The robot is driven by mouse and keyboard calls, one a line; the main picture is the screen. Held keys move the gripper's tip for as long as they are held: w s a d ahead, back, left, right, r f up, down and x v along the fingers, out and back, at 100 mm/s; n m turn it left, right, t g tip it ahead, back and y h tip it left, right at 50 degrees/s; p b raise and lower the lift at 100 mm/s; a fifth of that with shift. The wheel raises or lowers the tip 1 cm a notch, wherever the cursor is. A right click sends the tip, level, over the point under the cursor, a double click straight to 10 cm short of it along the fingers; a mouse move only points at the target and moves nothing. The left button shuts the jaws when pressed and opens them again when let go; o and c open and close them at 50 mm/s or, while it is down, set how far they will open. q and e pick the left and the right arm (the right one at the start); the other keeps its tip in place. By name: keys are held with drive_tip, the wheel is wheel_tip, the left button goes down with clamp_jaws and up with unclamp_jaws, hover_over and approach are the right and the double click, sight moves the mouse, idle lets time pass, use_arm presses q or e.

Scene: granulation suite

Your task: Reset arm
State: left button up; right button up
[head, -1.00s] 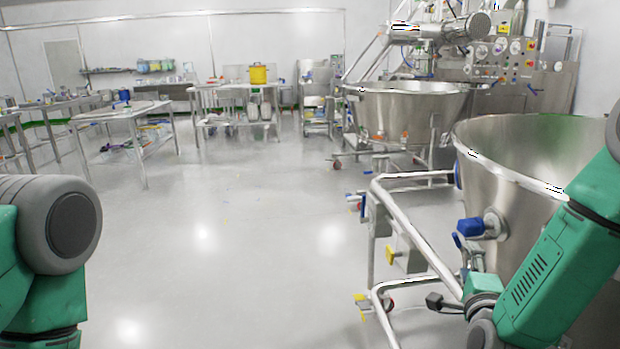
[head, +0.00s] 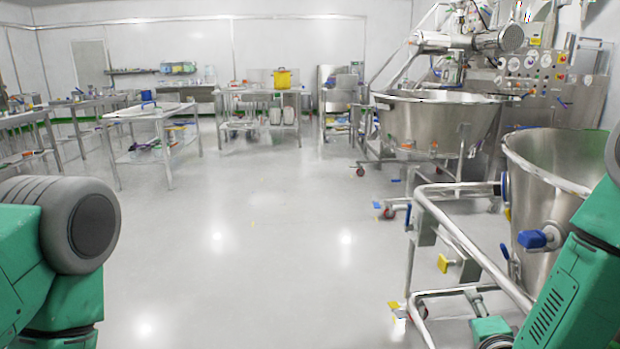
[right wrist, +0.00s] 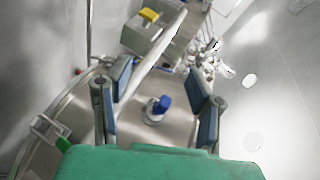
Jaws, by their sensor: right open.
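My right arm (head: 568,285) comes in at the lower right of the head view, folded in front of the near steel bowl. My right gripper (right wrist: 158,98) shows in the right wrist view with its two blue-padded fingers spread apart and nothing between them. Behind the gap are a steel surface and a blue-handled valve (right wrist: 160,104). My left arm (head: 75,235) shows at the lower left of the head view as a green and grey joint. The left gripper is out of the picture.
The near steel bowl (head: 545,165) on its tubular frame (head: 465,245) stands close on the right. A second bowl (head: 432,120) is behind it. A table (head: 150,112) stands on the left, and a yellow bucket (head: 286,79) is on a far table. The middle floor is clear.

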drive_tip(key=s+a+f+n+g+y+p, duration=0.35)
drive_tip(key=s+f+n+g, duration=0.35)
drive_tip(key=s+f+n, duration=0.5)
drive_tip(key=s+f+n+g, duration=0.1)
drive_tip(key=s+n+g, duration=0.2)
drive_tip(key=s, duration=0.8)
drive_tip(key=s+a+f+n+g+p, duration=0.1)
drive_tip(key=s+g, duration=0.3)
drive_tip(key=s, duration=0.7)
drive_tip(key=shift+f+n, duration=0.3)
drive_tip(key=shift+n, duration=0.6)
drive_tip(key=shift+d, duration=0.15)
drive_tip(key=shift+w, duration=0.1)
